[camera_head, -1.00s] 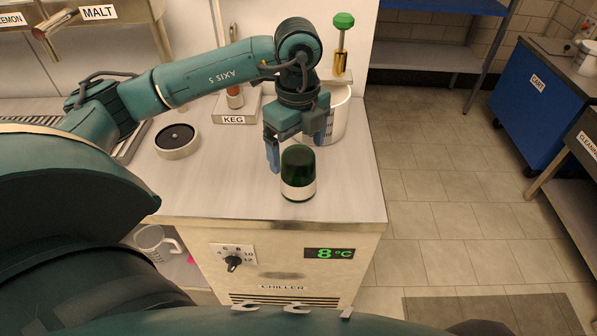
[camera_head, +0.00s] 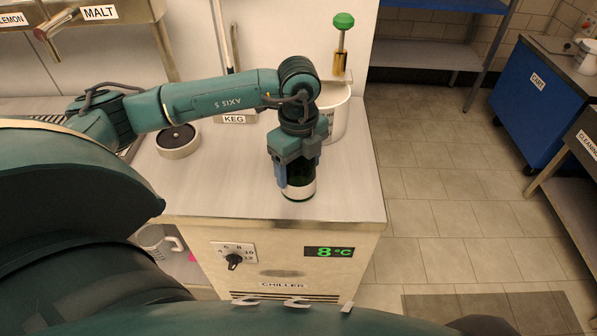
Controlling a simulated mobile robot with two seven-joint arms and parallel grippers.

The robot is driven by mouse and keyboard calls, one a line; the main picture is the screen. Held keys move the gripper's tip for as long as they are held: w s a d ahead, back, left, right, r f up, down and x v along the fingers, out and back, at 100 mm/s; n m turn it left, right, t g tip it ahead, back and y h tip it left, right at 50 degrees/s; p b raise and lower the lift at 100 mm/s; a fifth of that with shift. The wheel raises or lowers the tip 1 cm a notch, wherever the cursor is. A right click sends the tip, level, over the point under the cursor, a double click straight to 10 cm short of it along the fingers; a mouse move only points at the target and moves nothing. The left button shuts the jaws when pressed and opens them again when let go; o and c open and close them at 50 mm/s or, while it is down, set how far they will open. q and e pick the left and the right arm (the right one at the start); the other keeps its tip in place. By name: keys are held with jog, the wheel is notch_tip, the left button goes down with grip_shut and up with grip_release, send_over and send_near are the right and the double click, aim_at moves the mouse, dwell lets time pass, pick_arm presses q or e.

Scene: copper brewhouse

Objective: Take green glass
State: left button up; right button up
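The green glass (camera_head: 299,190) stands upright on the chiller top near its front edge. It is dark green with a pale band around its lower part. My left gripper (camera_head: 298,183) points down over it, with one finger at the left of the glass and the other at its right side. The gripper hides the upper part of the glass. I cannot tell whether the fingers press on it. My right gripper is not in view.
A white bucket (camera_head: 337,112) stands just behind the gripper, under a green-knobbed tap (camera_head: 343,38). A round black-topped disc (camera_head: 178,141) lies to the left. The chiller top (camera_head: 225,185) is clear around the glass. A blue cart (camera_head: 540,105) stands at the right.

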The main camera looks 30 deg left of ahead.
pick_arm(q)
jog(key=c, duration=0.8)
jog(key=shift+o, duration=0.2)
jog(key=shift+r, duration=0.15)
